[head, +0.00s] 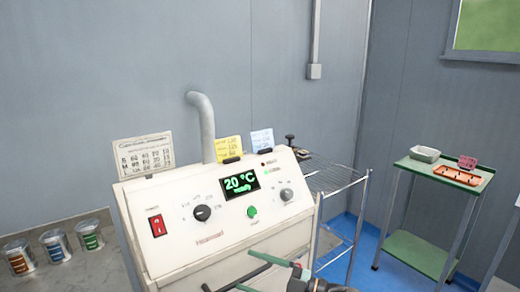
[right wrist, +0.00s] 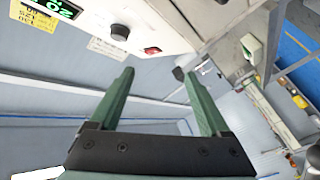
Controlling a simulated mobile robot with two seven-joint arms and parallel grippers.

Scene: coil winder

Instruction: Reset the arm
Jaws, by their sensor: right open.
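My right gripper (head: 244,270) is low in the head view, in front of the lower part of the white coil winder (head: 170,250). Its green fingers point left. In the right wrist view my right gripper (right wrist: 157,76) is open, with nothing held between its fingers. A dark bar (head: 238,278) lies between the fingers in the head view; whether they touch it I cannot tell. A black tip (right wrist: 179,73) shows beside one fingertip in the right wrist view. The winder's display (head: 240,183) reads 20 °C in green. My left gripper is out of view.
The panel has a red switch (head: 157,225), a black knob (head: 202,212), a grey knob (head: 286,194) and a green button (head: 252,212). Colored cans (head: 55,247) stand on the left. A wire rack (head: 335,180) and a green table (head: 450,176) stand to the right, with blue floor between.

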